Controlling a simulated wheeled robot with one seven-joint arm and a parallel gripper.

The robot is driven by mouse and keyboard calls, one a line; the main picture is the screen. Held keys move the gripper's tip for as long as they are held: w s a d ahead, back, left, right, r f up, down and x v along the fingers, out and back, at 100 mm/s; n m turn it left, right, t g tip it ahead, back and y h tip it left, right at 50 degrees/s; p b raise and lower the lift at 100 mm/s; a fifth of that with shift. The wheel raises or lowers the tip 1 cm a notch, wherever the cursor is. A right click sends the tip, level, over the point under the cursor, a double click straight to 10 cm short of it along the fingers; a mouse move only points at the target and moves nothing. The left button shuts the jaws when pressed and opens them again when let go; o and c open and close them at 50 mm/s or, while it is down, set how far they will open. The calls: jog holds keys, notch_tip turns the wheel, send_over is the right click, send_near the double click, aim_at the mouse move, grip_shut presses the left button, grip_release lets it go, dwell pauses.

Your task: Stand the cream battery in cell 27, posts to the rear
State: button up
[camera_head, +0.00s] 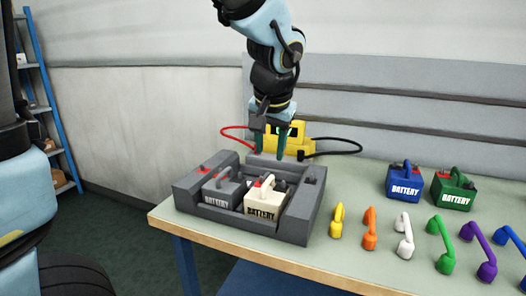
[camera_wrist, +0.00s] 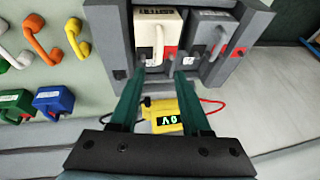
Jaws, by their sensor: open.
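The cream battery (camera_head: 264,205) stands upright in the right part of the grey tray (camera_head: 297,229), label to the front and handle up. A red post shows toward its rear side. It also shows in the wrist view (camera_wrist: 157,28), beyond my fingertips. A grey battery (camera_head: 221,192) stands beside it on the left. My gripper (camera_head: 270,154) is open and empty, pointing down above the rear of the tray. In the wrist view my two fingers (camera_wrist: 159,72) are apart with nothing between them. I cannot read any cell number.
A yellow charger (camera_head: 288,138) with red and black cables stands behind the tray; its display (camera_wrist: 168,120) reads 0 V. A blue battery (camera_head: 404,184) and a green battery (camera_head: 452,191) stand on the right. Several coloured handles, including a yellow one (camera_head: 337,220), line the table front.

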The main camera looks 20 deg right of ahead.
jog(key=shift+r, duration=0.15)
jog(key=a+f+n+g, duration=0.1)
jog(key=a+f, duration=0.3)
jog(key=a, duration=0.5)
jog(key=a+f+n+g+y, duration=0.1)
jog(key=a+f+n, duration=0.3)
jog(key=a, duration=0.6)
jog(key=a+f+n+g, duration=0.1)
jog(key=a+f, duration=0.3)
jog(key=a, duration=0.5)
jog(key=shift+w+a+f+n, duration=0.2)
jog(key=shift+w+a+n, duration=0.15)
jog(key=shift+n, duration=0.55)
